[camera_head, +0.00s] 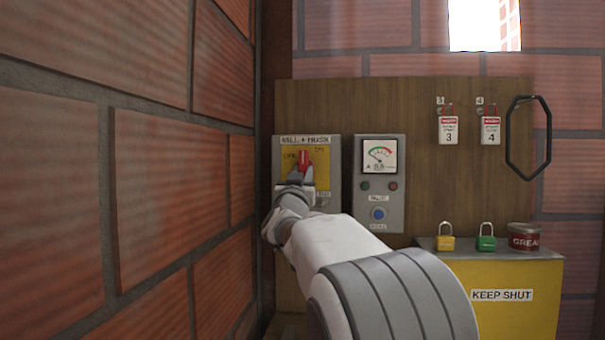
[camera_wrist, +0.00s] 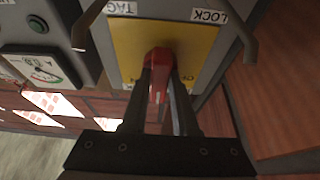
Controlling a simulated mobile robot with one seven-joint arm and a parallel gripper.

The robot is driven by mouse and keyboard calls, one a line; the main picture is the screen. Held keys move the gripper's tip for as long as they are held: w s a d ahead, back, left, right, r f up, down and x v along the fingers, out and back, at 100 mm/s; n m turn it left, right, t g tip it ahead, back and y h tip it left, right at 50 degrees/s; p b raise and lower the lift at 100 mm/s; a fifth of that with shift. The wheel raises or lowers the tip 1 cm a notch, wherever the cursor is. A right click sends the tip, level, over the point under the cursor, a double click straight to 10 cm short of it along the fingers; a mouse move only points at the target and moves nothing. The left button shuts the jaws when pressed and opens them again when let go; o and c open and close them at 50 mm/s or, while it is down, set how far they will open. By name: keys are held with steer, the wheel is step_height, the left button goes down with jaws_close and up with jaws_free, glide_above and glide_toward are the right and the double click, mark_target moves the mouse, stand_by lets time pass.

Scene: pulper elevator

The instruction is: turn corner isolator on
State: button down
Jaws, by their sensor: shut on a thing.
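The corner isolator is a grey box (camera_head: 328,148) with a yellow plate (camera_head: 290,168) and a red handle (camera_head: 304,158), on the wooden board in the corner by the left brick wall. The label above reads like "MILL + HUSK", with OFF at left and ON at right of the handle. My gripper (camera_head: 300,174) reaches the handle from below. In the wrist view the red handle (camera_wrist: 159,62) sits between the two fingers of my gripper (camera_wrist: 160,85), which are shut on it. The handle looks near upright in the head view; its exact angle is partly hidden.
The brick wall (camera_head: 150,180) is close on the left. A grey meter box (camera_head: 380,210) with a dial and buttons hangs just right.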

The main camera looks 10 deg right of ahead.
steer(key=c, duration=0.7)
jaws_free()
steer(key=v, duration=1.7)
steer(key=shift+s+a, duration=0.1)
steer(key=shift+s, duration=0.1)
steer(key=shift+f+y, duration=0.1)
steer(key=shift+y, duration=0.2)
